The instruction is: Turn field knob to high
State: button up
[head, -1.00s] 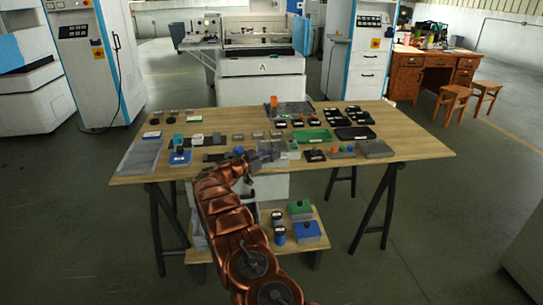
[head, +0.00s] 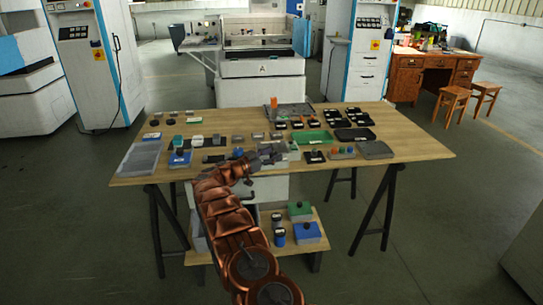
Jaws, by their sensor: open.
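My copper-coloured arm reaches up from the bottom to the front edge of the wooden table. My gripper (head: 268,156) is small in the view and open, just over the front middle of the table. A grey box-like item (head: 291,150) is right beside the gripper, and I cannot tell whether they touch. Several small devices with knobs stand nearby: a black one (head: 314,156) and a grey one with orange and green knobs (head: 342,153). Which of these carries the field knob, and where it points, is too small to tell.
The table (head: 420,145) holds many small blocks, a green tray (head: 313,137), black trays, a blue box (head: 180,158) and a clear tray (head: 139,159). A low shelf (head: 318,250) below holds blue and green boxes. Machines stand behind; a desk and stools are at right.

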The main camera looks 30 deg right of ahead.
jog(key=s+a, duration=0.1)
jog(key=a, duration=1.1)
jog(key=shift+s, duration=0.2)
